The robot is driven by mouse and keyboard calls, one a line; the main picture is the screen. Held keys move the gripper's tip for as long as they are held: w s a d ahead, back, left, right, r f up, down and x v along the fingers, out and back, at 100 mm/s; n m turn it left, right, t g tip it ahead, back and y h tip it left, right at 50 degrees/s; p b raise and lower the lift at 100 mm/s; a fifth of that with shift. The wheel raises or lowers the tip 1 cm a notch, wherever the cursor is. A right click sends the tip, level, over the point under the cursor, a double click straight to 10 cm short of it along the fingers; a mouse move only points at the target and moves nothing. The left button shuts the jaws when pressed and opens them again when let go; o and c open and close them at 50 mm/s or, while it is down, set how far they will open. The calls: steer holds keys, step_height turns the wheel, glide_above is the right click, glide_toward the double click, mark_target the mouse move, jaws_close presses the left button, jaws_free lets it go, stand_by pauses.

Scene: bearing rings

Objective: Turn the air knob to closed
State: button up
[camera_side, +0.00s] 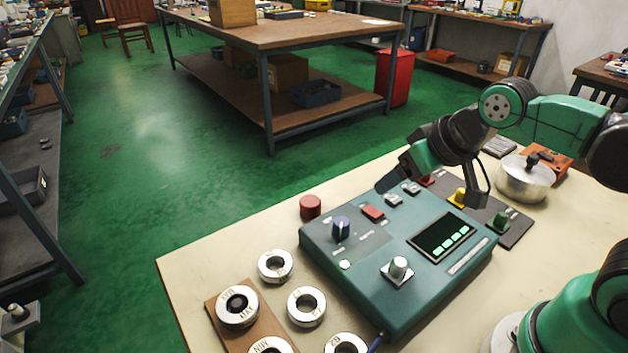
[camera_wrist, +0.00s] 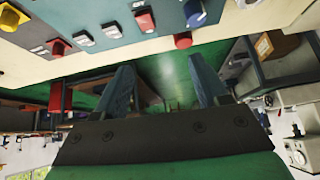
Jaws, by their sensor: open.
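A teal control box (camera_side: 360,291) carries a blue knob (camera_side: 341,228) and a grey knob (camera_side: 398,268). On a dark board behind the box stand a red knob (camera_side: 425,180), a yellow knob (camera_side: 460,197) and a green knob (camera_side: 500,222). Their labels are too small to read, so I cannot tell which is the air knob. The wrist view shows the blue knob (camera_wrist: 194,10), yellow knob (camera_wrist: 12,18) and red knob (camera_wrist: 58,47) along the top. My gripper (camera_side: 428,193) is open and empty above the back of the box; its fingers (camera_wrist: 165,78) touch nothing visible.
A red button-like cylinder (camera_side: 310,206) stands behind the box's left corner. Several metal rings, such as one ring (camera_side: 275,266), lie at front left, some on a brown board (camera_side: 213,309). A lidded metal pot (camera_side: 525,180) stands at back right.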

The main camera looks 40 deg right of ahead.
steer(key=m, duration=0.1)
steer(key=m+g, duration=0.6)
steer(key=m, duration=0.2)
glide_above(342, 221)
steer(key=shift+s+d+f, duration=0.2)
steer(key=shift+f, duration=0.45)
steer(key=shift+s+d+f, duration=0.2)
steer(key=shift+f, duration=0.4)
steer(key=shift+w+a+f+m, duration=0.3)
steer(key=shift+f+m, duration=0.2)
steer(key=shift+m, duration=0.2)
steer(key=shift+a+f, duration=0.1)
steer(key=shift+f, duration=2.75)
jaws_close()
